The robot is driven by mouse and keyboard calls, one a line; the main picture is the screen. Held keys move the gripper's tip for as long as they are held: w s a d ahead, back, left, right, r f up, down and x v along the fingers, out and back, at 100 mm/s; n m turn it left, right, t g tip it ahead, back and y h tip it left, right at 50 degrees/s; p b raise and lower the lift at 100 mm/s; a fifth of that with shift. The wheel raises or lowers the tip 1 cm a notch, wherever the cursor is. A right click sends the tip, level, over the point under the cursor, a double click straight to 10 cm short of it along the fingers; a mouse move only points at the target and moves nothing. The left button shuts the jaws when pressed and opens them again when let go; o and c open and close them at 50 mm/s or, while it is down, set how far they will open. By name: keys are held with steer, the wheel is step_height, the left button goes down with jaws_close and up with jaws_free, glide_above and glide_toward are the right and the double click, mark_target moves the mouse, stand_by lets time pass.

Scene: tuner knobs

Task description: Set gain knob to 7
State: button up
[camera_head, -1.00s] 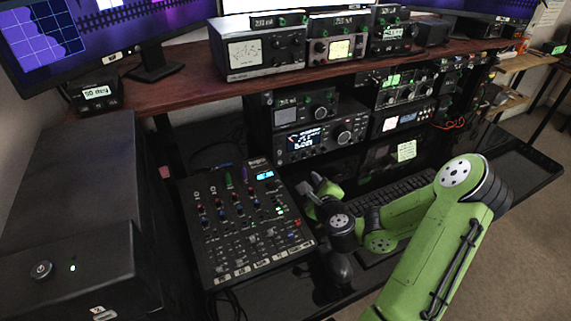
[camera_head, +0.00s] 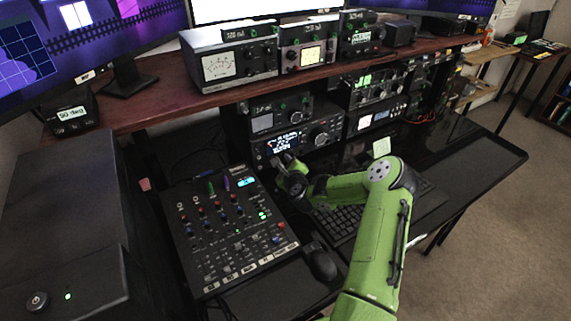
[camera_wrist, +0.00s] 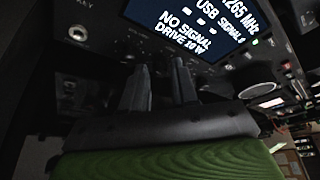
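The black radio (camera_head: 262,150) with a lit screen stands on the lower shelf in the head view. Its face fills much of the wrist view, with the screen (camera_wrist: 185,30) reading "NO SIGNAL" and "DRIVE 10 W". Small knobs and sockets sit below and left of the screen, and a large dial (camera_wrist: 258,91) is at its right. I cannot read which knob is marked gain. My gripper (camera_wrist: 160,80) points at the radio's lower face, its two fingers apart with nothing visibly held. In the head view my gripper (camera_head: 285,162) is just before the radio's lower left. Contact cannot be told.
A mixer (camera_head: 215,260) with many knobs and faders lies left of my arm. A mouse (camera_head: 319,263) and keyboard (camera_head: 338,222) are on the desk near my arm. Other radios (camera_head: 372,116) stand at the right, and the wooden shelf (camera_head: 150,98) runs above.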

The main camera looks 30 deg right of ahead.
jaws_close()
steer(key=shift+r+p, duration=0.1)
steer(key=shift+p, duration=0.3)
